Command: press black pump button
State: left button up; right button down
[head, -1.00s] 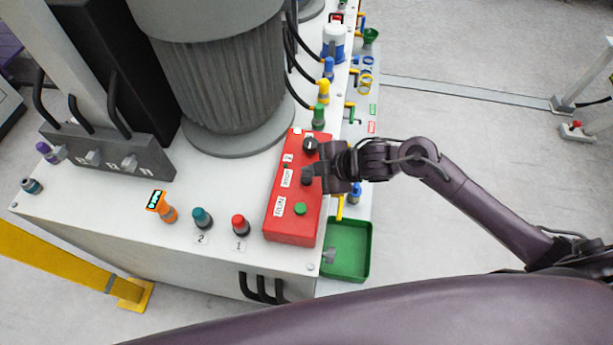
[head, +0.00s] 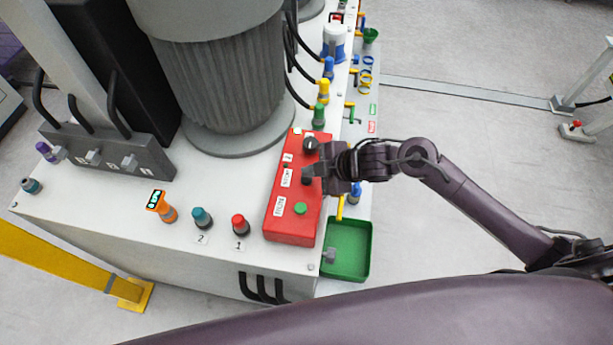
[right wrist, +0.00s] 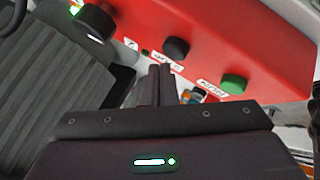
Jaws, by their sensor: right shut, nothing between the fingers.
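The red control box (head: 291,222) sits on the white bench top, with a column of controls. The black button (head: 306,180) is in the middle of the box; it also shows in the right wrist view (right wrist: 176,48). My right gripper (head: 309,171) is shut and empty, with its fingertips over the box close by the black button. In the right wrist view the shut fingertips (right wrist: 160,69) appear just below and left of the button. I cannot tell whether they touch it. My left gripper is not in view.
A green button (head: 300,208) and a black rotary knob (head: 311,144) flank the black button on the box. A green tray (head: 347,272) hangs at the bench's edge. A large ribbed grey motor (head: 222,85) stands left of the box. Bottle-like fittings line the bench edge.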

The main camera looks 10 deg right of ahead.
aim_at(311, 180)
jog(key=shift+f, duration=0.3)
jog(key=shift+f+b, duration=0.4)
jog(key=shift+f, duration=0.1)
dwell(0.8)
jog(key=shift+r+p, duration=0.9)
notch_tip(311, 180, up, 5)
jog(key=p, duration=0.5)
jog(key=shift+r, duration=0.1)
dwell(0.6)
